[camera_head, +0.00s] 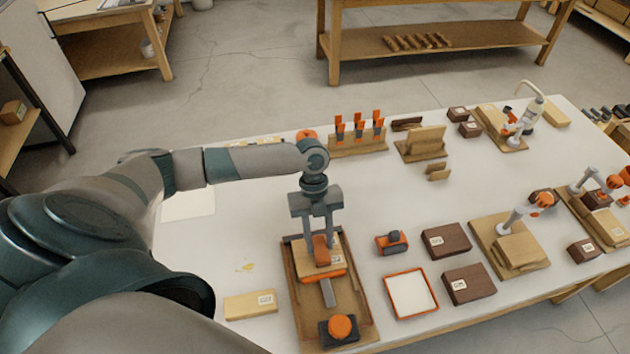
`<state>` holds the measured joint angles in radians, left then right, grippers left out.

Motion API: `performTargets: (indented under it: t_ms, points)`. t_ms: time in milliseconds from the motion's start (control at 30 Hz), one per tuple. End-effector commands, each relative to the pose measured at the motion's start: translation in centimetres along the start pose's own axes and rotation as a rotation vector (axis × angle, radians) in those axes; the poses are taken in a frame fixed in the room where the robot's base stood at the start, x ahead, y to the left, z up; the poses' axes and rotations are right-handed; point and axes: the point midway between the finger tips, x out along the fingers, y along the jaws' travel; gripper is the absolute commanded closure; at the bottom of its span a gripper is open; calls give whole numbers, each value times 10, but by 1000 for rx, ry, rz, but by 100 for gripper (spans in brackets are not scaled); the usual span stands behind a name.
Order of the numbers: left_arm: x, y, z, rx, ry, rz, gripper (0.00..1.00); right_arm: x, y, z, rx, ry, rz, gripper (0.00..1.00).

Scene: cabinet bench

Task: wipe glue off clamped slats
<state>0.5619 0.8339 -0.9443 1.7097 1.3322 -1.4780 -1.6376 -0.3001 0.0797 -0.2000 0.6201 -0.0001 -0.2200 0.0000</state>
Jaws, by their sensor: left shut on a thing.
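My left gripper (318,238) points down over a wooden jig (292,292) at the front middle of the bench. It is shut on an orange-brown piece (320,250); the fingers hide part of it. Under it lie pale slats (338,260) with a white label, and an orange bar (324,276) crosses their near side. A grey bar (328,294) runs from there towards an orange knob (340,326) on a dark block at the jig's near end. I cannot tell whether the held piece touches the slats. No glue can be made out on them. My right gripper is not in view.
Right of the jig are an orange-rimmed white tray (387,292), an orange-and-dark tool (392,242) and dark brown blocks (446,240). A pale block (250,304) lies left. An orange clamp rack (358,142) stands behind. The bench left of the jig is mostly clear.

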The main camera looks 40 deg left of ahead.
Motion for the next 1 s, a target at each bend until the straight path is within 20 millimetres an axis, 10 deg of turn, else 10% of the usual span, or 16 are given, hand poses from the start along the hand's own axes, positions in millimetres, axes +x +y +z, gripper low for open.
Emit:
performTargets:
  t_ms: [1000]
  points:
    - [2,-24,1,-1,-1,-1,86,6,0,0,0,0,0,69]
